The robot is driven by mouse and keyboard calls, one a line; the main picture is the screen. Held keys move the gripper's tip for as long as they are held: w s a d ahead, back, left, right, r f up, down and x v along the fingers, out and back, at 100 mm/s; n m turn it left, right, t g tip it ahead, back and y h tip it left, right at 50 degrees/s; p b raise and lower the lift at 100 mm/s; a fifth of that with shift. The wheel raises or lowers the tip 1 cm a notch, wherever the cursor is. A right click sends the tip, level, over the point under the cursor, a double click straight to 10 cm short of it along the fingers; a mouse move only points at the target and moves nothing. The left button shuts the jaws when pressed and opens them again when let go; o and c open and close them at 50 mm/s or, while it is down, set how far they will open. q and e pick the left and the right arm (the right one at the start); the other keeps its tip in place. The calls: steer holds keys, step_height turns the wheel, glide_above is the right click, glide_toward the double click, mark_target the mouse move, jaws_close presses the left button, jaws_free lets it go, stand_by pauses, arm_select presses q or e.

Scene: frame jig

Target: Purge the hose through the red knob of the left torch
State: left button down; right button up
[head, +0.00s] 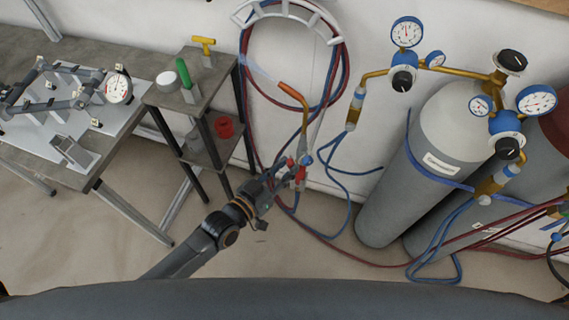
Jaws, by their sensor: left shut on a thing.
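The left torch (304,126) hangs upright by the wall, with a copper-coloured bent tip at its top. Its red knob (290,162) is on the left side of the handle and its blue knob (308,160) on the right. My left gripper (285,173) comes from the lower left and is shut at the red knob's side of the torch, seemingly on the red knob. The fingers partly hide the contact. Red and blue hoses run down from the torch. My right gripper is not in view.
Grey gas cylinders (455,130) with blue gauges (407,32) stand at right. A workbench (60,155) with a jig is at left. Hoses trail across the floor.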

arm_select(q)
steer(key=shift+r+n+g+p, duration=0.2)
steer(key=shift+n+g+p, duration=0.65)
steer(key=shift+n, duration=0.35)
steer(key=c, duration=1.1)
jaws_free()
steer(key=v, duration=1.2)
